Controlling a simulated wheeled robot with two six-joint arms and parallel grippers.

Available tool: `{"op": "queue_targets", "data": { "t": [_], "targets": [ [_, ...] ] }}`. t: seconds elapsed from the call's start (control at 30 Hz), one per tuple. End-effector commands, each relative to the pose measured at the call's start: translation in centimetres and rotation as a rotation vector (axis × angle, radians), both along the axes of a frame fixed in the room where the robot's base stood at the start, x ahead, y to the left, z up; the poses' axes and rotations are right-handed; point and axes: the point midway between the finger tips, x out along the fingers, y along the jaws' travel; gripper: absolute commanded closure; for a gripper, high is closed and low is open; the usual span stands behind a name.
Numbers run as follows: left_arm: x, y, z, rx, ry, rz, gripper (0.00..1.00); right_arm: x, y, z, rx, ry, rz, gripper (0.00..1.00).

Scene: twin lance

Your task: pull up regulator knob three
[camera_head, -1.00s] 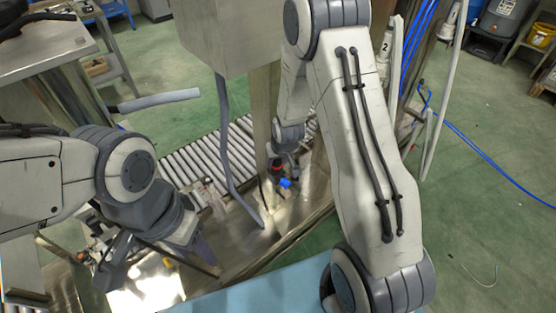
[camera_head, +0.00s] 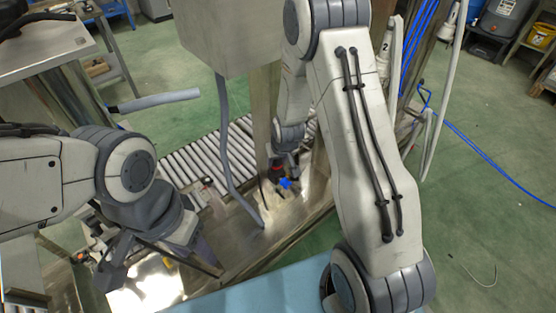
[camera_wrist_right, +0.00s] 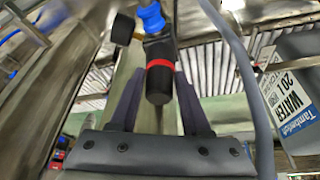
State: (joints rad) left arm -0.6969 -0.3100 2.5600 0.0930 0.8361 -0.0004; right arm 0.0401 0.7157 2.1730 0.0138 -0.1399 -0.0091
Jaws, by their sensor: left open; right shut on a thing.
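A black regulator knob (camera_wrist_right: 160,84) with a red ring sits between the two fingers of my right gripper (camera_wrist_right: 158,92) in the right wrist view. A blue fitting (camera_wrist_right: 150,18) shows at its far end. No number is readable on the knob. In the head view the red ring (camera_head: 276,168) and blue fitting (camera_head: 285,184) are small, just below my right wrist. My right gripper is shut on the knob. My left gripper (camera_head: 112,268) is open and empty at the lower left, far from the knob; its fingertips are hard to make out.
A roller conveyor (camera_head: 190,163) runs behind the shiny metal deck (camera_head: 235,240). A grey hose (camera_head: 225,140) hangs from the box (camera_head: 220,35) near my right gripper. In the wrist view a white water label (camera_wrist_right: 297,88) is at the right.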

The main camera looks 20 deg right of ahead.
Motion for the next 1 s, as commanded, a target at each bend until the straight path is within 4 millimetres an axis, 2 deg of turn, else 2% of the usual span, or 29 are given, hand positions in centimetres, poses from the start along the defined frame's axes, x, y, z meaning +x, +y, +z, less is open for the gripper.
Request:
{"op": "queue_targets", "data": {
  "t": [0.17, 0.33, 0.57, 0.6, 0.67, 1.0],
  "targets": [
    [0.0, 0.0, 0.2, 0.0, 0.0, 0.0, 0.5, 0.0, 0.0, 0.2, 0.0, 0.0, 0.001, 1.0],
    [0.0, 0.0, 1.3, 0.0, 0.0, 0.0, 0.5, 0.0, 0.0, 1.5, -0.001, 0.0, 0.002, 1.0],
    [0.0, 0.0, 1.1, 0.0, 0.0, 0.0, 0.5, 0.0, 0.0, 1.4, 0.0, -0.002, 0.001, 1.0],
    [0.0, 0.0, 1.1, 0.0, 0.0, 0.0, 0.5, 0.0, 0.0, 1.4, 0.0, -0.002, 0.001, 0.45],
    [0.0, 0.0, 1.1, 0.0, 0.0, 0.0, 0.5, 0.1, 0.0, 1.4, -0.001, -0.003, 0.001, 0.22],
    [0.0, 0.0, 1.1, 0.0, 0.0, 0.0, 0.5, 0.0, 0.0, 1.4, 0.0, -0.001, 0.001, 0.22]
  ]
}}
